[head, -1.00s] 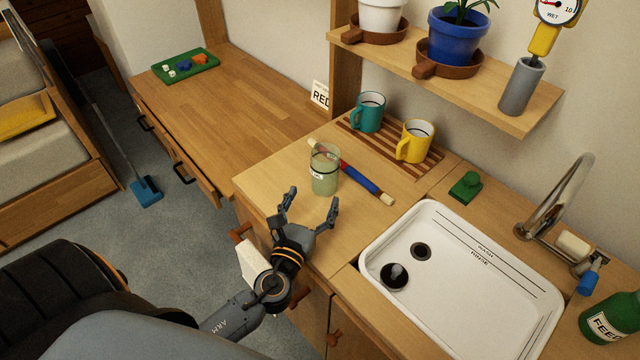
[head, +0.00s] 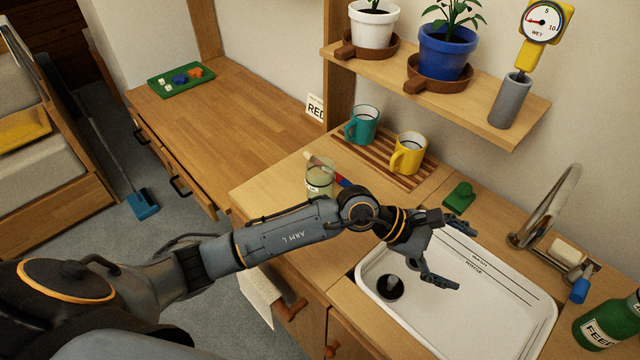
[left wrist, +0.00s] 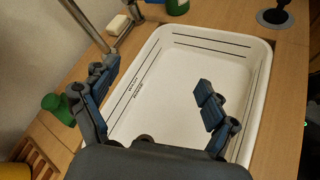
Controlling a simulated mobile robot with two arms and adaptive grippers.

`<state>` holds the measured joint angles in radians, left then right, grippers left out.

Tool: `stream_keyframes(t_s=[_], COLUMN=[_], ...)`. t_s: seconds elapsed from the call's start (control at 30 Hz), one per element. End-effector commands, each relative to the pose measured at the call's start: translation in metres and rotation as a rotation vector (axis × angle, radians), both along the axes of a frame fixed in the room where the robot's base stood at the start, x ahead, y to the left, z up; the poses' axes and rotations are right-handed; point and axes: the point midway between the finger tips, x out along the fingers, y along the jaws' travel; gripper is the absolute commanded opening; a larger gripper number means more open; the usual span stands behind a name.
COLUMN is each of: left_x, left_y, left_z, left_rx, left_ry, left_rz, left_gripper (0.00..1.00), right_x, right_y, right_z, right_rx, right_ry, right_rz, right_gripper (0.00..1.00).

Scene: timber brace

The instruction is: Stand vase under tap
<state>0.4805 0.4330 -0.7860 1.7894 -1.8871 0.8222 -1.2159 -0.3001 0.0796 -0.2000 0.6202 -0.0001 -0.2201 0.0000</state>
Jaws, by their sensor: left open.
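A pale green translucent glass vessel (head: 319,180) with a label, which I take for the vase, stands upright on the counter left of the sink. My left arm hides its base. The chrome tap (head: 547,205) curves up behind the sink's right part; it also shows in the left wrist view (left wrist: 80,25). My left gripper (head: 453,255) is open and empty above the white sink (head: 500,318), short of the tap and well right of the vessel. In the left wrist view its spread fingers (left wrist: 153,78) have only the basin between them. My right gripper is not in view.
A green block (head: 459,195), soap (head: 568,251) and a green bottle (head: 607,322) stand around the sink. Mugs (head: 408,153) stand behind the vessel. A shelf (head: 470,108) with pots overhangs the back. The basin's right part is clear.

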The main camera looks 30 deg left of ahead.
Motion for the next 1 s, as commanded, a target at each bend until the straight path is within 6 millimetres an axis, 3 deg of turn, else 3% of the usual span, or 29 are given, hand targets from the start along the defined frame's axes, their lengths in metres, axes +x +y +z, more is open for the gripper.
stream_keyframes(t_s=[0.13,0.23,0.4,0.5,0.6,0.7,1.0], left_x=[0.017,0.035,0.065,0.073,0.075,0.075,0.080], left_y=[0.045,0.098,0.199,0.241,0.266,0.277,0.297], left_z=[-0.014,-0.011,0.029,0.058,0.077,0.081,0.031], left_rx=[0.423,0.721,1.161,1.329,1.426,1.463,1.465], left_ry=[-0.003,0.017,0.081,0.122,0.152,0.169,0.174], left_rz=[-0.130,-0.141,-0.050,0.024,0.074,0.094,0.092], left_gripper=[0.86,0.86,0.86,0.86,0.86,0.86,0.86], right_x=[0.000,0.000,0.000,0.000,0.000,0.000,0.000], right_y=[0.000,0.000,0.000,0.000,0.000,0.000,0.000], right_z=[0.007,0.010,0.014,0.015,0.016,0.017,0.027], right_rx=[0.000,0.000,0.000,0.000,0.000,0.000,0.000], right_ry=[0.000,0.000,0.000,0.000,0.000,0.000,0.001], right_rz=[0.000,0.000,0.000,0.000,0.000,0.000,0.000], right_gripper=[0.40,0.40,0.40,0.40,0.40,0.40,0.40])
